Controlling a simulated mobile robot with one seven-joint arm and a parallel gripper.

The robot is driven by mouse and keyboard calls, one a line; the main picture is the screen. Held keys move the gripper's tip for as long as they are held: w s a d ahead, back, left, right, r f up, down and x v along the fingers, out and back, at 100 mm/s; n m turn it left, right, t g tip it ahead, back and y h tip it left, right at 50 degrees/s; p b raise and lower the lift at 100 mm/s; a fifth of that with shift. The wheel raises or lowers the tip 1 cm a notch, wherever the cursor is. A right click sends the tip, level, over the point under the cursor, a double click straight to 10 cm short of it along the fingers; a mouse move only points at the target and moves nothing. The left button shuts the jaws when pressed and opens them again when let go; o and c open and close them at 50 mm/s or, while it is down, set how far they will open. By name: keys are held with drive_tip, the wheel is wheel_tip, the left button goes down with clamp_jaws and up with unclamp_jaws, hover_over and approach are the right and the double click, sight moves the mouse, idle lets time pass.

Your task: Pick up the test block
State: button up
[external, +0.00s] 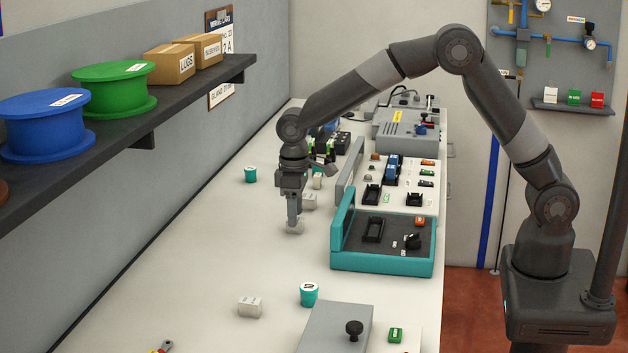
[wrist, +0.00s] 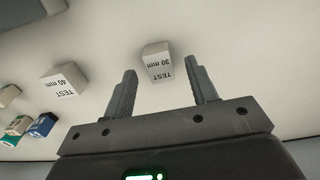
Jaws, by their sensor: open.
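A pale grey test block marked "TEST 30 mm" (wrist: 156,55) sits on the bench, between and just beyond the fingertips in the wrist view. In the external view a pale block (external: 295,228) stands right at the tips of my gripper (external: 292,215), partly covered by the fingers. My gripper (wrist: 164,78) is open, with a finger on each side of the block and gaps on both sides. A second block marked "TEST 40 mm" (wrist: 64,83) stands to the left in the wrist view. Another pale block (external: 249,307) lies nearer the external camera.
A teal-edged tray (external: 382,263) with small black parts stands right of my gripper. Teal tubs (external: 309,294) (external: 250,175) stand on the bench. A shelf (external: 170,108) with spools runs along the left wall.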

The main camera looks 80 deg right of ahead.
wheel_tip(320, 180, down, 2)
drive_tip(key=shift+f, duration=0.2)
clamp_jaws()
idle(0.5)
